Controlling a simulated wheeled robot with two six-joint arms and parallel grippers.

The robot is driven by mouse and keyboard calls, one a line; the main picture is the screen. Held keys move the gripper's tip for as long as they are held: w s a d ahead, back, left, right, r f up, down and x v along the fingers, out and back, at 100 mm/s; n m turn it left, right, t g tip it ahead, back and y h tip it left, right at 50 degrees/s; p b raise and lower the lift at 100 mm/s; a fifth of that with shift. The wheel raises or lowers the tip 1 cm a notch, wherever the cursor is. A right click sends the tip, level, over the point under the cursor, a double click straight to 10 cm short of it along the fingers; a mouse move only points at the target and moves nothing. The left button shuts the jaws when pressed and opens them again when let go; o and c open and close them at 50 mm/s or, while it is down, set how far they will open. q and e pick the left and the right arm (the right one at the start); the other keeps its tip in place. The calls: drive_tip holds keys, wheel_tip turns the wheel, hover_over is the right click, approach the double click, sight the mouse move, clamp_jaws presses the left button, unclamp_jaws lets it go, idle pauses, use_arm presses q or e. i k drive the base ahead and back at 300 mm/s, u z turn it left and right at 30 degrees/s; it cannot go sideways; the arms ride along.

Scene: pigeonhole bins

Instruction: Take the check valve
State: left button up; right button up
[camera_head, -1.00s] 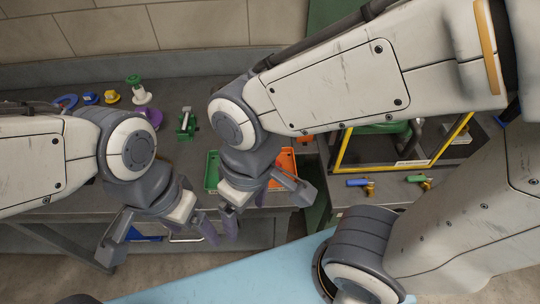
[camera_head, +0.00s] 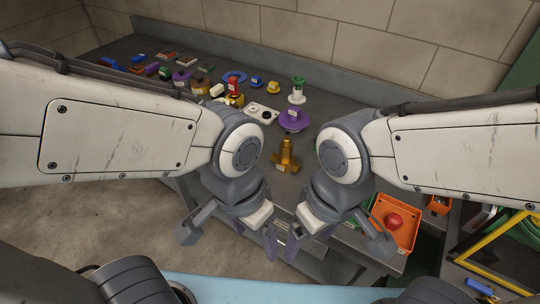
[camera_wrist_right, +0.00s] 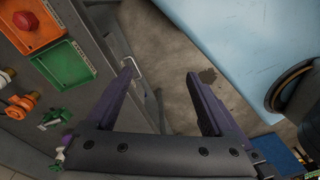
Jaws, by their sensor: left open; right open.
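A brass fitting (camera_head: 288,155) stands on the grey bench between my arms in the head view. It may be the check valve, but I cannot tell for sure. My left gripper (camera_head: 230,238) is open and empty, in front of the bench edge. My right gripper (camera_head: 335,240) is open and empty beside it, nearer the orange bin. In the right wrist view the right gripper (camera_wrist_right: 160,72) has its fingers apart over the floor, touching nothing.
An orange bin (camera_head: 408,236) holds a red object (camera_head: 394,220); a green bin (camera_wrist_right: 64,66) is beside it. Purple (camera_head: 294,120), green-and-white (camera_head: 297,92) and red-and-brass (camera_head: 234,92) parts stand on the bench, with several small parts further left. A yellow frame (camera_head: 490,246) is at right.

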sight(285, 161)
drive_tip(key=z, duration=0.05)
drive_tip(key=k, duration=0.5)
drive_tip(key=u, duration=0.65)
drive_tip(key=i, duration=1.2)
drive_tip(key=z, duration=0.4)
